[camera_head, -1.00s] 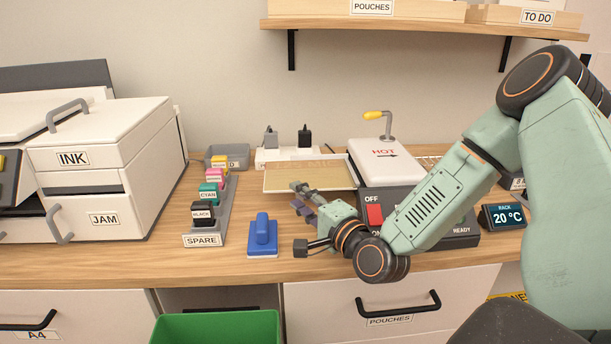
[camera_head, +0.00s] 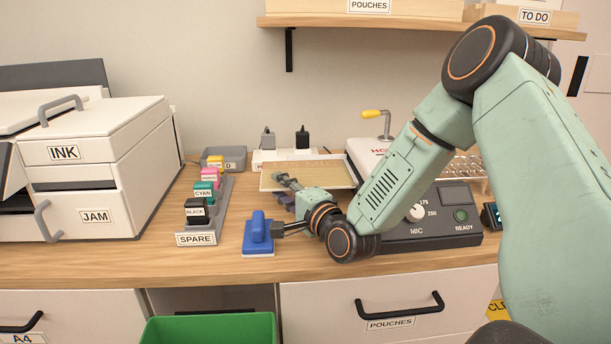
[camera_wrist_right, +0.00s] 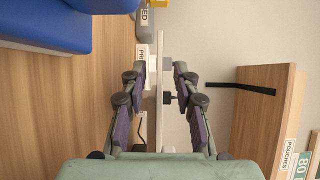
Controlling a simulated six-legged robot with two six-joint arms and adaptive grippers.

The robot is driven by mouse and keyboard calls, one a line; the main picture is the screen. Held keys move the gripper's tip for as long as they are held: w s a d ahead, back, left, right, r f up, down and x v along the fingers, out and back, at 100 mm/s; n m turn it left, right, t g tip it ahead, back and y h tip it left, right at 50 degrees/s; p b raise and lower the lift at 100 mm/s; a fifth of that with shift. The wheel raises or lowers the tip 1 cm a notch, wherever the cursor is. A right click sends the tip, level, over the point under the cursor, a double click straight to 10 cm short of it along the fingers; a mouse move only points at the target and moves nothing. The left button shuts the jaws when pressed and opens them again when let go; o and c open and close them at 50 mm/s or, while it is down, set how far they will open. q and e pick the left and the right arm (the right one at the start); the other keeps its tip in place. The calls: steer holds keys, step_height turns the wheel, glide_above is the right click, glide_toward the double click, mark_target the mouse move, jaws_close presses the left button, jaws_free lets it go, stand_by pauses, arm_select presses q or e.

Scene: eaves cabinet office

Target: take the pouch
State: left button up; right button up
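A flat, tan, pale-rimmed sheet (camera_head: 330,176), apparently the pouch, lies level at the back of the counter, in front of the power strip. My right gripper (camera_head: 283,190) is at its front left edge. In the right wrist view the fingers of my right gripper (camera_wrist_right: 161,75) are spread apart, and a thin white edge (camera_wrist_right: 160,100) shows between them, touching neither finger as far as I can tell. Whether this edge is the pouch or a tray under it, I cannot tell. My left gripper is out of view.
A blue-handled block (camera_head: 258,236) stands just left of my right wrist. The spare-ink rack (camera_head: 212,215) is further left. The laminator (camera_head: 430,225) is behind my right forearm. A green bin (camera_head: 210,329) is below the counter's front edge.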

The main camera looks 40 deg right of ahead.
steer(key=c, duration=0.3)
jaws_close()
